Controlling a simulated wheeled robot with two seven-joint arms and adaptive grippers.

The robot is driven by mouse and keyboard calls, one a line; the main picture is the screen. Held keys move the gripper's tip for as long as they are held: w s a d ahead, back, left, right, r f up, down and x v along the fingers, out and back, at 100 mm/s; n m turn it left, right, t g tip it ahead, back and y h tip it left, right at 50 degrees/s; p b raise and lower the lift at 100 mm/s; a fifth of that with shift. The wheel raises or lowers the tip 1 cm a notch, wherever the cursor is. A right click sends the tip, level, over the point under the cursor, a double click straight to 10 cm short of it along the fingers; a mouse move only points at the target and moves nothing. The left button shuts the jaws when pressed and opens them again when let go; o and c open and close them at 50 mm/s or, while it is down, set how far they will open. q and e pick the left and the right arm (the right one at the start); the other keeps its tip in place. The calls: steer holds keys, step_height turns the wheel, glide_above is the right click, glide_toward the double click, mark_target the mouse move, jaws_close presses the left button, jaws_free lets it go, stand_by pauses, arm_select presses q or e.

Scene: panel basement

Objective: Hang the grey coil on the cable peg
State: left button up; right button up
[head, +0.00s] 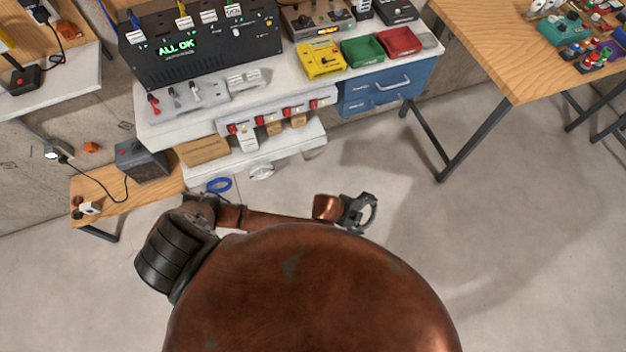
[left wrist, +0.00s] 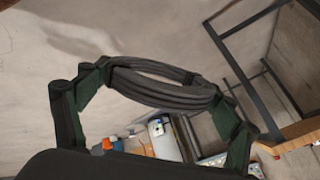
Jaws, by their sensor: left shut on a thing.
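The grey coil (left wrist: 160,92) is a ring of dark cable strands with a darker band on it, seen close up in the left wrist view. My left gripper (head: 360,212) is shut on it, its two dark green fingers at opposite sides of the ring. In the head view the gripper is small, above the open floor in front of the bench, and the coil is hard to separate from it. A blue coil (head: 219,185) and a white coil (head: 260,170) show below the bench's lower shelf. I cannot make out the cable peg. My right gripper is not in view.
The bench (head: 190,128) carries a black panel box (head: 200,45) reading ALL OK, and yellow, green and red trays. Blue drawers (head: 385,90) are under its right end. A low wooden bench (head: 115,200) is at left, a wooden table (head: 500,55) at right. Floor between is clear.

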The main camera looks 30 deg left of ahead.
arm_select(q)
steer(key=w+a+f+m+y+b, duration=0.2)
steer(key=w+a+f+m, duration=0.15)
steer(key=a+f, duration=0.75)
steer(key=w+a+f+m+b, duration=0.1)
steer(key=w+a+f+b, duration=0.2)
steer(key=a, duration=0.5)
steer(key=w+a+f+m+b, duration=0.1)
steer(key=w+a+b, duration=0.3)
steer(key=a, duration=0.5)
steer(key=w+a+f+m+b, duration=0.2)
steer(key=w+a+f+b, duration=0.1)
steer(key=w+a, duration=0.4)
steer(key=shift+a+f+t+y+b, duration=0.3)
steer(key=shift+a+f+y+b, duration=0.1)
steer(key=shift+a+f, duration=0.45)
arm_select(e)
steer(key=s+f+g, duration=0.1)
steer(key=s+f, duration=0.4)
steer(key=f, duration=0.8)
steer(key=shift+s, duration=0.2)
arm_select(q)
steer(key=shift+w, duration=0.1)
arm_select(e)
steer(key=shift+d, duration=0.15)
